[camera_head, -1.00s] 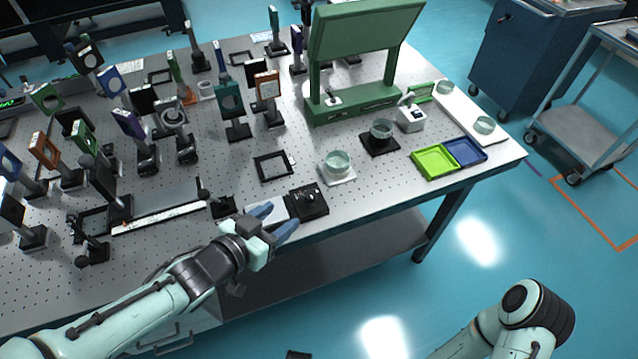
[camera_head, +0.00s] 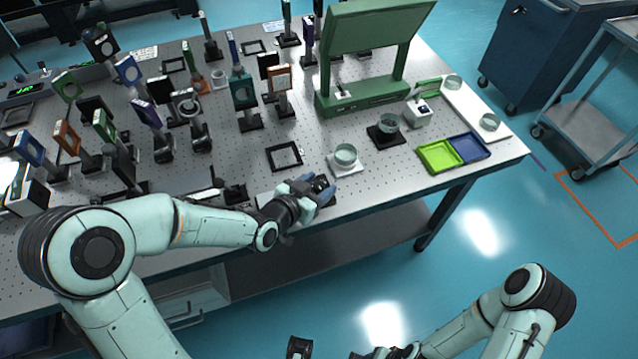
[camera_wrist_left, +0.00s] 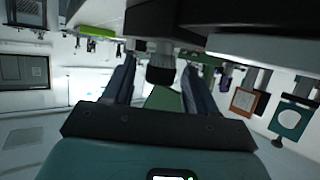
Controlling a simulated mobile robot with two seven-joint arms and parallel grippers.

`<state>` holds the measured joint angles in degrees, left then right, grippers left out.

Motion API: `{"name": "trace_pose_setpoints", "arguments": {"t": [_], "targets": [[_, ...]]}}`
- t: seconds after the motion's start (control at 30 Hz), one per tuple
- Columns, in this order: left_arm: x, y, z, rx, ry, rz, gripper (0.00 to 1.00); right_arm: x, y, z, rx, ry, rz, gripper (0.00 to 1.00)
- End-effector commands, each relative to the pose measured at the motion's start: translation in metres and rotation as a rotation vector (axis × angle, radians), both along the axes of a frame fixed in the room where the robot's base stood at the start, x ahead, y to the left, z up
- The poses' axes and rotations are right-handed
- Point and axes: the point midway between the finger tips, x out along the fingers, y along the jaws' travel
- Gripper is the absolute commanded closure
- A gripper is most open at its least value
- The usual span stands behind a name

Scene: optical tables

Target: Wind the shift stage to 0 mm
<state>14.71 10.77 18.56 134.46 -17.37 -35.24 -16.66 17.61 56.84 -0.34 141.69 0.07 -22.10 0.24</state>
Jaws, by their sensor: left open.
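The shift stage is a small black block with a pale plate (camera_head: 268,198) at the table's front edge, mostly hidden behind my left gripper. My left gripper (camera_head: 322,188) is at the stage, its blue fingers on the stage's black end. In the left wrist view a dark ribbed knob (camera_wrist_left: 160,70) shows beyond and between the two open fingers (camera_wrist_left: 158,85). I cannot tell whether the fingers touch it. No stage reading is legible.
A glass dish on a white base (camera_head: 345,157) stands just behind the stage. A flat black frame (camera_head: 284,157) lies to its left. Several mounted optics crowd the left of the table. Green (camera_head: 438,156) and blue (camera_head: 469,147) trays lie at right.

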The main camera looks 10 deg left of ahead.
Motion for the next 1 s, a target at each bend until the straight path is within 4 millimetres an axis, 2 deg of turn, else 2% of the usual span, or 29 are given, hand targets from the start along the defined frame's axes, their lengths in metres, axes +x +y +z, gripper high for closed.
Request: {"name": "trace_pose_setpoints", "arguments": {"t": [0.37, 0.4, 0.53, 0.57, 1.0], "targets": [[0.006, -0.003, -0.003, 0.0, 0.0, 0.0, 0.43, 0.0, 0.0, 0.001, 0.0, 0.0, 0.0, 0.43], [0.006, -0.003, -0.003, 0.0, 0.0, 0.0, 0.46, 0.0, 0.0, 0.001, 0.0, 0.0, 0.0, 0.43], [0.006, -0.003, -0.002, 0.0, 0.0, 0.0, 0.89, 0.0, 0.0, 0.001, 0.0, -0.001, 0.0, 0.43], [0.006, -0.003, -0.002, 0.0, 0.0, 0.0, 0.95, 0.0, 0.0, 0.001, 0.0, -0.001, 0.0, 0.43], [0.006, -0.004, -0.004, -0.001, -0.002, 0.061, 0.94, -0.003, 0.0, -0.01, 0.0, 0.003, 0.0, 0.43]]}}
